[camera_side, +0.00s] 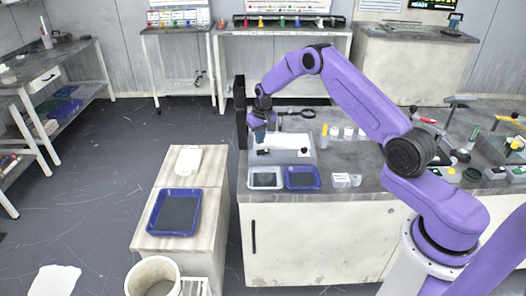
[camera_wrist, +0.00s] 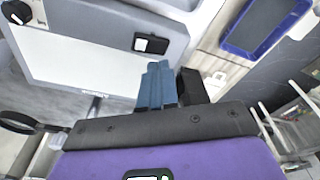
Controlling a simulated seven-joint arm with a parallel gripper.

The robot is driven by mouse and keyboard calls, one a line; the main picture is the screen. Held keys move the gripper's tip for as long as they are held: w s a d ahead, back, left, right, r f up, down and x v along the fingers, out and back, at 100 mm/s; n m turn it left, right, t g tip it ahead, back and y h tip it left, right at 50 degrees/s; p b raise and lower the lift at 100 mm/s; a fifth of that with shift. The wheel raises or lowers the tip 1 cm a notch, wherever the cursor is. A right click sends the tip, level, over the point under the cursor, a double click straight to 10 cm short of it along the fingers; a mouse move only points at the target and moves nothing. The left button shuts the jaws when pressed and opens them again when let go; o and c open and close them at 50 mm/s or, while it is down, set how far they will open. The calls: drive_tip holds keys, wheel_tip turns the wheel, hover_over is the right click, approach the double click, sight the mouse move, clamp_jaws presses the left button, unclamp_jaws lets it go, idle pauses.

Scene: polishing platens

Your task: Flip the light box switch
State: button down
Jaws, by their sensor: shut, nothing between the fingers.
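The light box (camera_side: 285,156) is a grey box with a white top panel, standing on the bench below my gripper in the side view. In the wrist view the light box (camera_wrist: 168,29) fills the upper left, and its panel looks plain white. A black rocker switch with a white part (camera_wrist: 151,44) sits on its grey rim. A black knob (camera_wrist: 17,12) is at the far upper left. My gripper (camera_side: 259,136) is at the left end of the box. In the wrist view my gripper's blue fingers (camera_wrist: 158,74) are together, empty, just below the switch; contact cannot be told.
A magnifier (camera_side: 297,113) stands close behind my gripper and also shows in the wrist view (camera_wrist: 18,122). A white tray (camera_side: 265,179) and a blue tray (camera_side: 302,178) lie in front of the box. Small containers (camera_side: 348,132) stand right of it. The bench's left edge is close.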

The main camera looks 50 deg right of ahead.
sight(259, 153)
drive_tip(key=shift+r, duration=1.65)
drive_tip(key=s+a+r+n, duration=0.4)
drive_tip(key=s+a+r, duration=0.3)
drive_tip(key=s+a, duration=0.25)
drive_tip(key=s+a+r+n, duration=0.3)
drive_tip(key=s+a+r, duration=0.45)
drive_tip(key=a, duration=0.35)
drive_tip(key=s+a+r+n+g+y, duration=0.1)
drive_tip(key=s+n, duration=0.1)
drive_tip(key=s, duration=0.7)
drive_tip(key=s+a+r+n, duration=0.1)
drive_tip(key=s+r+n, duration=0.15)
drive_tip(key=s, duration=0.55)
drive_tip(key=s+d+f+n, duration=0.1)
drive_tip(key=s+d+n, duration=0.3)
drive_tip(key=s, duration=0.9)
drive_tip(key=shift+s+d+g, duration=0.3)
drive_tip(key=shift+d, duration=0.25)
